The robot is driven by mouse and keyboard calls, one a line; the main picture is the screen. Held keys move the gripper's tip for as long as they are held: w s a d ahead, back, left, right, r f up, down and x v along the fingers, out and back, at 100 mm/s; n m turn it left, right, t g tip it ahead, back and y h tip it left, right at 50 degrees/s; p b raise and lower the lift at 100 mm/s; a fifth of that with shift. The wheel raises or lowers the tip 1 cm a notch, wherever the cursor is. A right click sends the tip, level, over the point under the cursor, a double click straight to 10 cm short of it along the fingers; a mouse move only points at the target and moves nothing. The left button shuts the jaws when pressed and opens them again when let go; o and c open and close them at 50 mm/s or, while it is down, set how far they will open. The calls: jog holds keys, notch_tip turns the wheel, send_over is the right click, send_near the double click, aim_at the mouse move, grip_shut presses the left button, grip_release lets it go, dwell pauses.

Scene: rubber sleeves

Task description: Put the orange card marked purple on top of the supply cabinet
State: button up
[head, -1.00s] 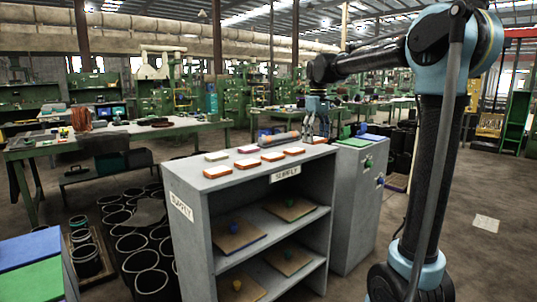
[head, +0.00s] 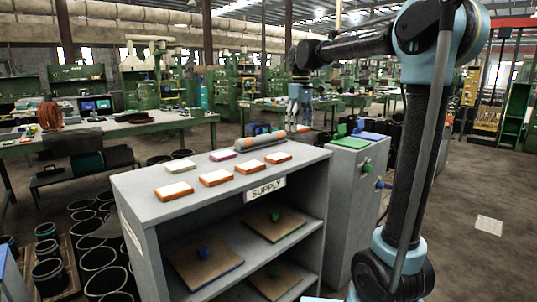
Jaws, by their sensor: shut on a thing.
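The grey supply cabinet (head: 140,184) stands in front of me with a SUPPLY label on its front edge. Several orange-edged cards lie on its top, among them a front-row card (head: 215,178) and another to its right (head: 278,158). A pink-edged card (head: 222,155) lies behind them. My gripper (head: 299,124) points down beyond the top's far right corner, shut on an orange card (head: 305,129). That card is small and partly hidden by the fingers, and its marking cannot be read.
A grey roll with orange parts (head: 260,141) lies along the back of the cabinet top. A lower grey cabinet (head: 350,185) stands to the right, with a green panel (head: 348,143) and a blue panel on top. Black buckets (head: 104,268) stand at the left.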

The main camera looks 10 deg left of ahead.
aim_at(302, 127)
jog(key=f, duration=0.2)
jog(key=d+f, duration=0.1)
jog(key=f, duration=0.1)
jog(key=shift+w+f, duration=0.15)
jog(key=shift+w, duration=0.05)
jog(key=shift+f, duration=2.1)
jog(key=o, duration=1)
jog(key=shift+o, duration=0.2)
notch_tip(302, 127, up, 12)
jog(key=shift+r, duration=0.1)
